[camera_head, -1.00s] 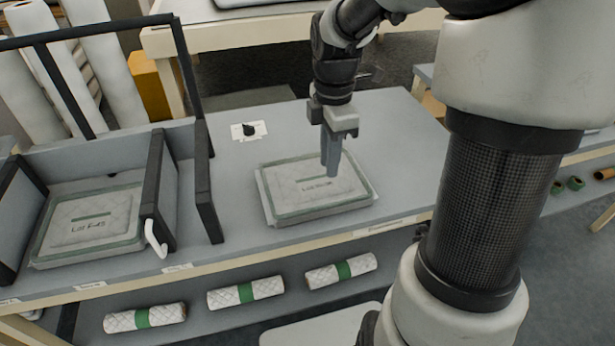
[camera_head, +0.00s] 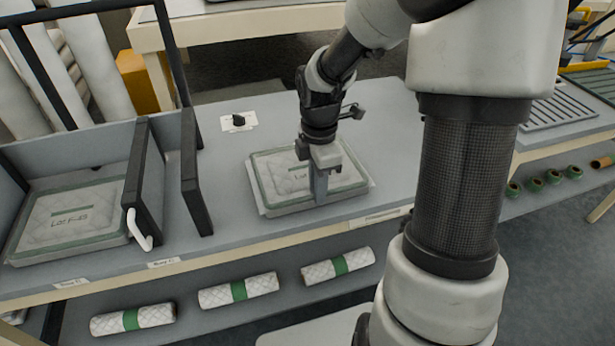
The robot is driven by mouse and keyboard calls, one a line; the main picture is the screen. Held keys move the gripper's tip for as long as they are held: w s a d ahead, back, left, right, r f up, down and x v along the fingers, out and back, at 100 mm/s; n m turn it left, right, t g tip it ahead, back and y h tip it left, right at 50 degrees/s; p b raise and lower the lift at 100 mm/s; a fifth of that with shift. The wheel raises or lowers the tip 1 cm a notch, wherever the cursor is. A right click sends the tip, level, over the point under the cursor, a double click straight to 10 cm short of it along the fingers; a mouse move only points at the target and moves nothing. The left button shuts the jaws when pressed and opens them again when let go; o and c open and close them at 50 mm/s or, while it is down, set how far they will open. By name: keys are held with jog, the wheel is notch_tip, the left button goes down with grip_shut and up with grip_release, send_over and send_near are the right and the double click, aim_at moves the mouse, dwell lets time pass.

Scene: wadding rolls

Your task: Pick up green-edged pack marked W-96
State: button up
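A flat, quilted pale pack with a green edge (camera_head: 283,180) lies on the grey bench top. Its printed mark starts with "Lot", but my gripper hides the rest. My gripper (camera_head: 321,199) points down over the right half of this pack, its fingertips at or close to the pack's top near the front edge. I cannot tell whether they touch it, or how far apart the fingers are. A second green-edged pack (camera_head: 75,213), marked "Lot F-45" or similar, lies in the framed bay at the left.
Dark upright dividers (camera_head: 195,180) and a white hooked handle (camera_head: 140,232) stand left of the pack. A small black knob on a white card (camera_head: 239,121) sits behind it. Several green-banded rolls (camera_head: 238,290) lie on the shelf below.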

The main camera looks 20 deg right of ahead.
grip_shut()
